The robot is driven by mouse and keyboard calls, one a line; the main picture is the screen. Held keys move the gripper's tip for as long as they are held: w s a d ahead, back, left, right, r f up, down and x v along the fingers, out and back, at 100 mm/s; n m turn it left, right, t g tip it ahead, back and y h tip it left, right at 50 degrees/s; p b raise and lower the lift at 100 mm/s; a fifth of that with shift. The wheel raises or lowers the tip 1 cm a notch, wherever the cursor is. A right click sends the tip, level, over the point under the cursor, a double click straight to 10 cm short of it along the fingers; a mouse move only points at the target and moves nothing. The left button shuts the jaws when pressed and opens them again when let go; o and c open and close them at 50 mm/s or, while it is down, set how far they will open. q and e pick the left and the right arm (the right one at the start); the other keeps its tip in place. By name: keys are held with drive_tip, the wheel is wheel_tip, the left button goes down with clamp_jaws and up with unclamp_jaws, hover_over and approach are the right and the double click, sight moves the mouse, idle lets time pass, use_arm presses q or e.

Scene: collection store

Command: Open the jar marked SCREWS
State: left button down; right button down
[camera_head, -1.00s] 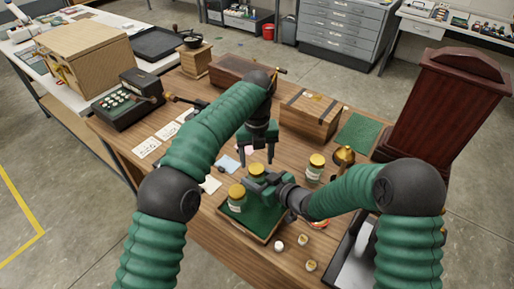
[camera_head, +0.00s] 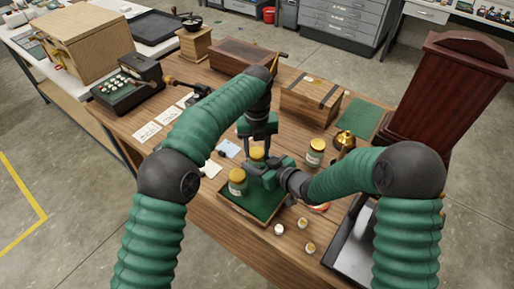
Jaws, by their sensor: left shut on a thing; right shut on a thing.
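Three jars with yellow lids show, and I cannot read their labels. One jar (camera_head: 257,153) stands at the back of a green-lined tray (camera_head: 262,211), mostly hidden by my grippers. My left gripper (camera_head: 258,148) points down from above and is shut on that jar's lid. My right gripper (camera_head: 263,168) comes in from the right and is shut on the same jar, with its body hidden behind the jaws. A second jar (camera_head: 237,183) stands upright at the tray's left side. A third jar (camera_head: 315,154) stands on the table to the right, clear of both grippers.
A brass bell-shaped object (camera_head: 344,140) stands right of the third jar. A wooden chest (camera_head: 311,104) is behind. Small round pieces (camera_head: 279,229) lie near the table's front edge. A dark red cabinet (camera_head: 455,95) stands at the right. Cards (camera_head: 147,131) lie at the left.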

use_arm(q)
drive_tip(key=n, duration=0.6)
drive_tip(key=shift+d+n, duration=0.1)
drive_tip(key=shift+n, duration=0.3)
use_arm(e)
drive_tip(key=shift+s+f, duration=0.1)
use_arm(q)
drive_tip(key=n, duration=0.6)
drive_tip(key=shift+r+n, duration=0.1)
drive_tip(key=shift+n, duration=0.3)
use_arm(e)
drive_tip(key=shift+a, duration=0.1)
use_arm(q)
drive_tip(key=n, duration=2.6)
drive_tip(key=shift+r, duration=0.1)
drive_tip(key=n, duration=0.6)
drive_tip(key=shift+n, duration=0.3)
drive_tip(key=n, duration=0.4)
drive_tip(key=shift+w, duration=0.1)
